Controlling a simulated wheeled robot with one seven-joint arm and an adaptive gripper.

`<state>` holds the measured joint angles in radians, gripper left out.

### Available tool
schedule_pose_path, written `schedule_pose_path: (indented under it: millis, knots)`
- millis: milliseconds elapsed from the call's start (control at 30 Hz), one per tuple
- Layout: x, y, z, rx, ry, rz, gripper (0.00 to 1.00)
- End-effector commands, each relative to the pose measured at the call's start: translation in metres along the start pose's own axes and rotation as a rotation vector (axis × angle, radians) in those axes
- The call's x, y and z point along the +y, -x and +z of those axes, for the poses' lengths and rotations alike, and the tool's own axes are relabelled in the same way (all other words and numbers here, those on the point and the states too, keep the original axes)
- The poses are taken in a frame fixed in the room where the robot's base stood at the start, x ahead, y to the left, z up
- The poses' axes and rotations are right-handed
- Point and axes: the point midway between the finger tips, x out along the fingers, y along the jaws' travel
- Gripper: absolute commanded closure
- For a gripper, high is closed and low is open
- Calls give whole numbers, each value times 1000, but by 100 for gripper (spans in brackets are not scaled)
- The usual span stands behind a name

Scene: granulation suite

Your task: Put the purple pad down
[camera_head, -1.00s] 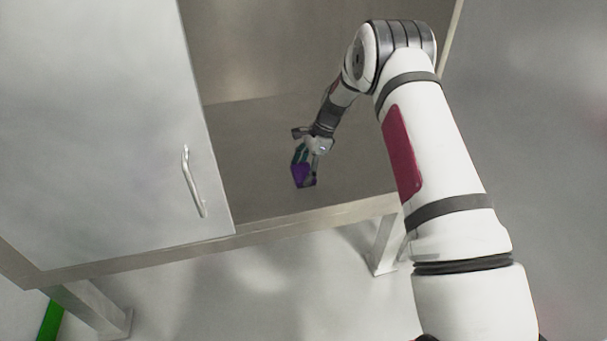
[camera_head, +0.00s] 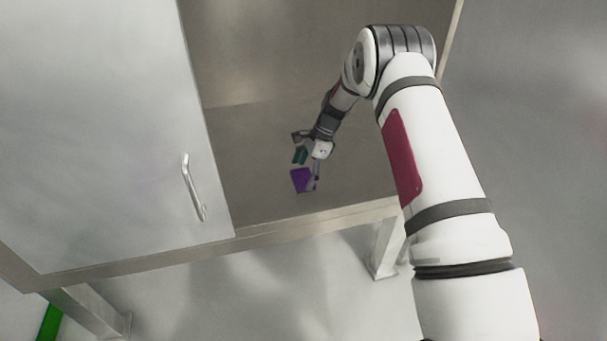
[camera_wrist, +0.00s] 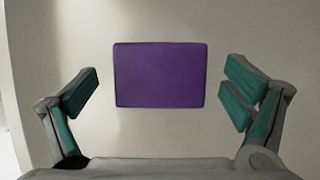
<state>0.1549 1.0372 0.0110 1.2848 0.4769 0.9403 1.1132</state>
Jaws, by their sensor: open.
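The purple pad (camera_head: 301,180) is a small flat block at the open part of the steel cabinet's floor, close to its front edge. In the wrist view the purple pad (camera_wrist: 160,75) lies between the two fingers with a clear gap on each side. My gripper (camera_head: 309,168) is open with its green-padded fingers apart. The wrist view shows my gripper (camera_wrist: 160,95) touching nothing. The far finger hides little of the pad in the head view.
The steel cabinet floor (camera_head: 260,150) is bare around the pad. A cabinet door (camera_head: 110,130) with a handle (camera_head: 193,187) covers the left side. The cabinet's front edge (camera_head: 310,222) runs just in front, and supporting legs (camera_head: 385,245) stand below.

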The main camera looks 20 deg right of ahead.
Motion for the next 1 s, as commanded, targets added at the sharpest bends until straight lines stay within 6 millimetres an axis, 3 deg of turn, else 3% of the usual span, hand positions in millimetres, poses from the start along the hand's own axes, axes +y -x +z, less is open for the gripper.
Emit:
schedule_pose_path:
  millis: [500, 700, 1000]
  knots:
    - [0, 99, 0, 1, -1, -3, 5]
    - [0, 115, 0, 0, -1, -1, 5]
    - [0, 117, 0, 1, -1, -1, 5]
